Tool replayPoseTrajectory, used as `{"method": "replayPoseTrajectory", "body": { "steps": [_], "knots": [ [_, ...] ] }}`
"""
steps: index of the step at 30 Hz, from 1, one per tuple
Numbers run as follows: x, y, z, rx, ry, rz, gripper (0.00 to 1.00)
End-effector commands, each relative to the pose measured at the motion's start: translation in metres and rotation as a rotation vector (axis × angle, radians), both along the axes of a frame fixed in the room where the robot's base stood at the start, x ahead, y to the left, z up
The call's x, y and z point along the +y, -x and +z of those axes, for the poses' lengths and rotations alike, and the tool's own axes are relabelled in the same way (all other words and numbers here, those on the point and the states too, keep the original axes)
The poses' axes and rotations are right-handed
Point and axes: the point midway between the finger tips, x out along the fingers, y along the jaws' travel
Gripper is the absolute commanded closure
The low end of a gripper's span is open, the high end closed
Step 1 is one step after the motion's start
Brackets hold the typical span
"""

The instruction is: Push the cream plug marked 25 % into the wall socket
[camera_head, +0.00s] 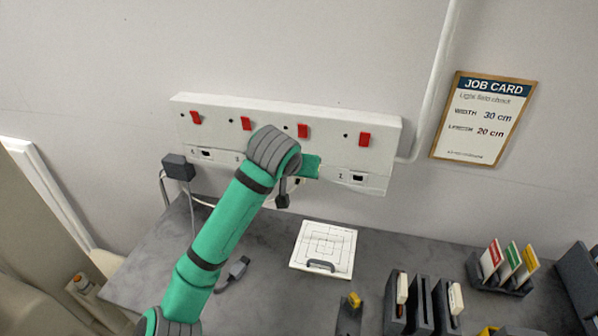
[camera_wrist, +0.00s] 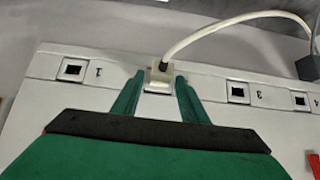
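The cream plug (camera_wrist: 159,76) is at the wall strip (camera_wrist: 113,80), between the outlets marked 1 and 3. A dark part and a white cable leave its far side. The 25 % mark does not show. My gripper (camera_wrist: 160,78) has one green finger on each side of the plug, very close to it. I cannot tell whether the fingers touch it, or how deep the plug sits. In the head view my arm hides the plug, and my gripper (camera_head: 309,166) is close against the front of the strip (camera_head: 285,118).
The strip has several red switches (camera_head: 303,131); square openings show at outlets 1 (camera_wrist: 72,69) and 3 (camera_wrist: 238,92). A dark adapter (camera_head: 178,167) is at its left end. A white marked board (camera_head: 325,245) and dark card holders (camera_head: 500,274) are on the grey worktop (camera_head: 262,300).

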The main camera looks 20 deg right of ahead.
Motion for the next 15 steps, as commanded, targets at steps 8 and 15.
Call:
{"method": "replayPoseTrajectory", "body": {
  "steps": [8, 15],
  "knots": [
    [0.0, 0.0, 0.0, 0.001, -0.001, 0.0, 0.55],
    [0.006, 0.011, 0.013, -0.001, 0.0, -0.002, 0.55]
  ]
}}
